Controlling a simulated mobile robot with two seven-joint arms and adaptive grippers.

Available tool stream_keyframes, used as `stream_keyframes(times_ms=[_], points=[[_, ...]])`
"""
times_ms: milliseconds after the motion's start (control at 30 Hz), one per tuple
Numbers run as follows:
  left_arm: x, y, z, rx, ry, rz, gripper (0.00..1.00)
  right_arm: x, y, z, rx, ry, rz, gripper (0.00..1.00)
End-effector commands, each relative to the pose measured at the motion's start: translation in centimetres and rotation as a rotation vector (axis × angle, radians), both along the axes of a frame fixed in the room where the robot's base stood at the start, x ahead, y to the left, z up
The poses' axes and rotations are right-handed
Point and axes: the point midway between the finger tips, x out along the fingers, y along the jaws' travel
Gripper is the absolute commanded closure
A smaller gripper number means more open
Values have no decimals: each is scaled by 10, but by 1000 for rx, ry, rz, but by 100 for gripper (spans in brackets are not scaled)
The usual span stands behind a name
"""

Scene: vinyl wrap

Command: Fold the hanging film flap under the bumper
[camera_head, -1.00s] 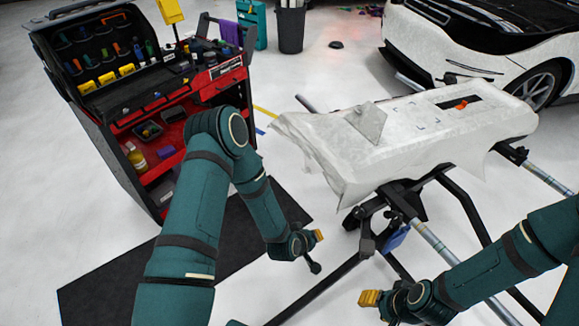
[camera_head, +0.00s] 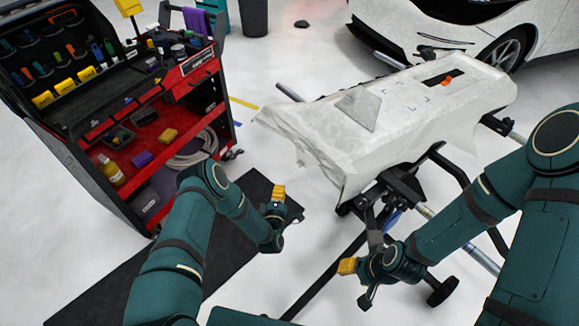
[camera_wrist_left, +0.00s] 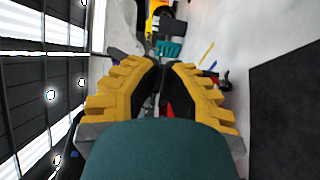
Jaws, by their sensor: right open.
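The bumper (camera_head: 430,105) lies on a black stand, covered in pale, wrinkled film. The film flap (camera_head: 325,165) hangs loose along its near left edge, with a pointed lower corner. My left gripper (camera_head: 284,204) is below and left of the flap, apart from it. In the left wrist view its yellow ribbed fingers (camera_wrist_left: 161,75) have a narrow gap between them and hold nothing visible. My right gripper (camera_head: 353,281) is open and empty, below the flap and in front of the stand. The underside of the bumper is hidden in the head view.
A grey triangular piece (camera_head: 358,108) lies on the film, with an orange item (camera_head: 447,78) farther back. The stand's legs (camera_head: 345,255) spread near both grippers. A red and black tool cart (camera_head: 150,100) stands left; a dark mat (camera_head: 110,285) lies on the floor.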

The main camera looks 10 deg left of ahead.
Motion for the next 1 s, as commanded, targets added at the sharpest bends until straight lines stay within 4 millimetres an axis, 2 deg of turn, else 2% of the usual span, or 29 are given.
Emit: stream_keyframes(times_ms=[467, 500, 733, 1000], points=[[89, 7, -1, 3, -3, 0, 100, 5, -1, -24, -2, -10, -3, 53], [95, 3, -1, 2, -1, -3, 100, 5, -1, -25, -3, -12, -2, 53], [115, -14, 0, 2, -1, -2, 100, 6, -1, -31, -3, -14, -4, 53], [119, -18, 1, 2, 1, 0, 100, 7, -1, -32, -3, -15, -4, 53]])
